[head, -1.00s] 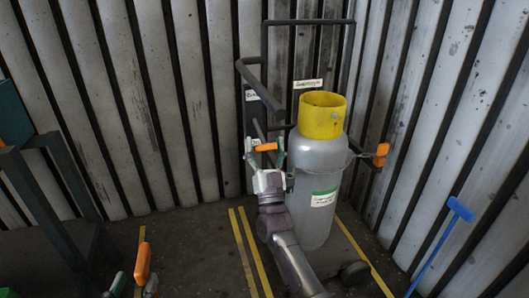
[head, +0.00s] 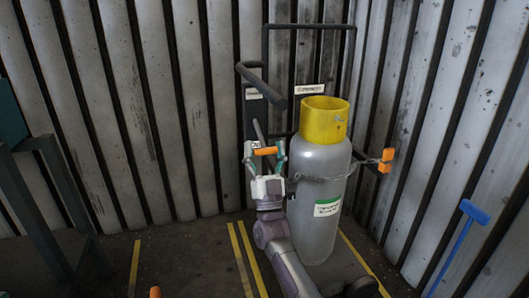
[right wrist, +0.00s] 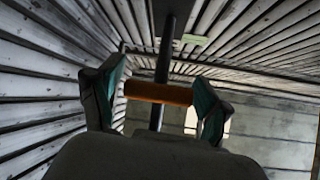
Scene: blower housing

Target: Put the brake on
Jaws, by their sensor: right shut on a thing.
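My right gripper (head: 266,153) is shut on a small orange bar (head: 264,151) in front of the dark trolley frame, left of the gas cylinder. In the right wrist view the orange bar (right wrist: 158,92) lies crosswise between the two teal fingertips. A dark upright post of the trolley (right wrist: 164,60) runs behind it. I cannot tell whether the bar is joined to the trolley, and no brake part is clearly recognisable. The trolley wheel (head: 362,288) shows partly at the bottom edge. My left gripper's fingers are out of view.
A grey cylinder (head: 318,225) with a yellow collar (head: 320,120) stands on the trolley, chained to an orange clip (head: 387,155). A blue T-handled tool (head: 455,240) is at right. A dark green frame (head: 40,210) is at left. Another orange tip (head: 155,292) shows at the bottom edge.

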